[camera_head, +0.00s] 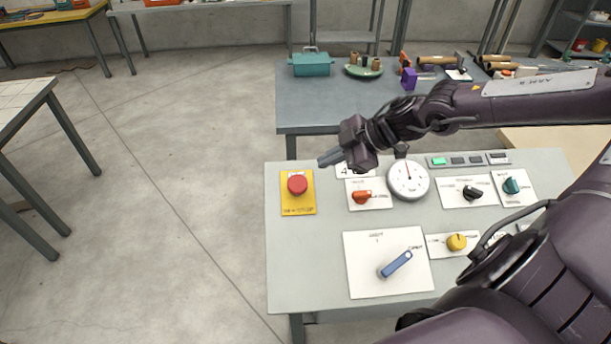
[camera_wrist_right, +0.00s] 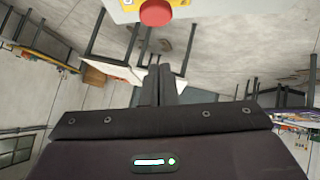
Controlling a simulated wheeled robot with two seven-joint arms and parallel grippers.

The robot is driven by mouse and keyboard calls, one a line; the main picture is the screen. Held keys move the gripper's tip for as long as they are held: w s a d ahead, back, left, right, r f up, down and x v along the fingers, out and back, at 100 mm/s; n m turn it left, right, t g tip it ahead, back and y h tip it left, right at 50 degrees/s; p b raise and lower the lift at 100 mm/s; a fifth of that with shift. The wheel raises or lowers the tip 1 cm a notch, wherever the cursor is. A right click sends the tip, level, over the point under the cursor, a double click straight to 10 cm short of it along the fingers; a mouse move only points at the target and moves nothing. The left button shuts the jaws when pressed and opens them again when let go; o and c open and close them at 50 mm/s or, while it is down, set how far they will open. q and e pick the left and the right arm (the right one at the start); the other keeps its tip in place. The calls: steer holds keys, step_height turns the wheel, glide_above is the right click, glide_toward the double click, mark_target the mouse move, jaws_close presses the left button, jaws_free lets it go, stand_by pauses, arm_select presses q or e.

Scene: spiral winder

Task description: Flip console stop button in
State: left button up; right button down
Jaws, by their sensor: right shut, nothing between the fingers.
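The red stop button (camera_head: 297,184) is a round mushroom head on a yellow plate (camera_head: 298,205) at the far left of the pale console (camera_head: 310,260). It also shows at the top of the right wrist view (camera_wrist_right: 155,13). My right gripper (camera_head: 323,161) is shut and empty. Its fingers point left, just right of and above the button in the head view, apart from it. In the right wrist view the closed fingers (camera_wrist_right: 158,75) show below the button. Whether the button is pressed in is hard to tell. My left gripper is not in view.
An orange knob (camera_head: 362,197), a round dial gauge (camera_head: 408,180) and a blue lever (camera_head: 397,264) stand on the console. Behind it is a grey table (camera_head: 310,106) with a teal toolbox (camera_head: 311,64). Open floor lies left of the console.

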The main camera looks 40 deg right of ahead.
mark_target(294, 184)
steer(key=shift+w+a+f+b, duration=0.15)
steer(key=shift+w+a+f, duration=0.3)
steer(key=shift+w+f, duration=0.7)
steer(key=shift+w+a+f+b, duration=0.2)
steer(key=shift+w+a+f, duration=0.3)
steer(key=shift+f, duration=1.15)
steer(key=shift+w+a+f+b, duration=0.15)
steer(key=shift+w+a+f, duration=0.25)
steer(key=shift+w+f, duration=0.75)
steer(key=shift+s+f, duration=0.3)
